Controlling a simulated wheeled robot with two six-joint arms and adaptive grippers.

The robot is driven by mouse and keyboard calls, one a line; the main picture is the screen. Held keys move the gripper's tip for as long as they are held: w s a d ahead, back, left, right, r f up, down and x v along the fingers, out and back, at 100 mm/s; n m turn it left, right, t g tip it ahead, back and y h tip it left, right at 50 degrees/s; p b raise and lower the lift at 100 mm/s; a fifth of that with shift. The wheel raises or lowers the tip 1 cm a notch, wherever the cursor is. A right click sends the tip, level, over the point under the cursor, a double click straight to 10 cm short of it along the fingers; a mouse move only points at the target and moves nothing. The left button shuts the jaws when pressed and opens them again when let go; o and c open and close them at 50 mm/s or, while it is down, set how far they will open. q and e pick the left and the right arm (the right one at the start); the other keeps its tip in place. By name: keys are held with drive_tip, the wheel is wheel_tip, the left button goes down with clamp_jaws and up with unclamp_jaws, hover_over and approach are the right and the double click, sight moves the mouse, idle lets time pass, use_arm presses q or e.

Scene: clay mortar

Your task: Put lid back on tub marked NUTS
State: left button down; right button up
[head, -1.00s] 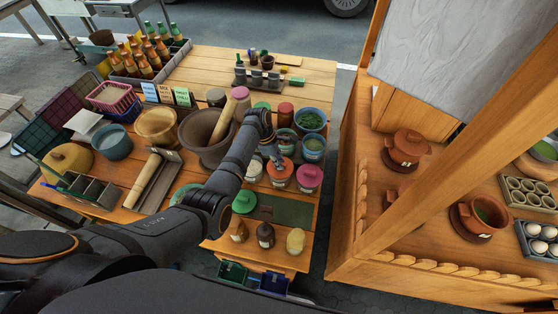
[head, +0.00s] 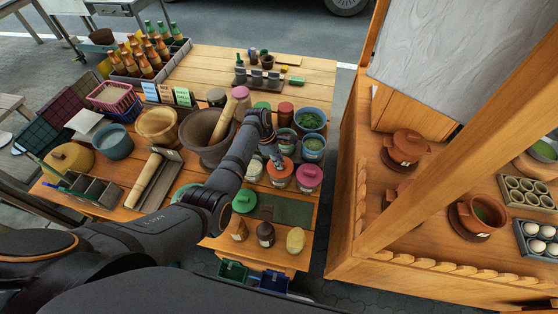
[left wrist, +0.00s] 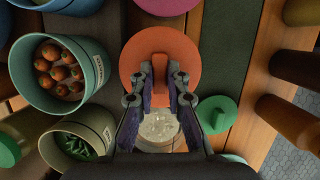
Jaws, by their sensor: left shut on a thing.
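My left gripper (head: 275,160) is shut on the raised handle of an orange lid (head: 283,169). The lid and its handle show between the fingertips (left wrist: 160,82) in the left wrist view. A labelled tub (head: 278,184) is under the lid; I cannot tell whether the lid touches its rim. An open tub with pale contents (left wrist: 159,129) lies below the fingers in the left wrist view. I cannot read NUTS on any label. My right gripper is not in view.
A pink-lidded tub (head: 309,177) stands close to the right. A green lid (head: 244,202) is near the dark green mat (head: 291,211). Small bottles (head: 265,234) line the front edge. The mortar (head: 207,150) stands left of my arm.

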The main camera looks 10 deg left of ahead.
use_arm(q)
drive_tip(key=shift+f, duration=0.15)
idle(0.4)
drive_tip(key=shift+p, duration=0.4)
idle(0.5)
drive_tip(key=c, duration=0.8)
unclamp_jaws()
wheel_tip(320, 180, up, 3)
drive_tip(key=p, duration=0.3)
drive_tip(key=shift+r+p, duration=0.8)
drive_tip(key=shift+r, duration=1.2)
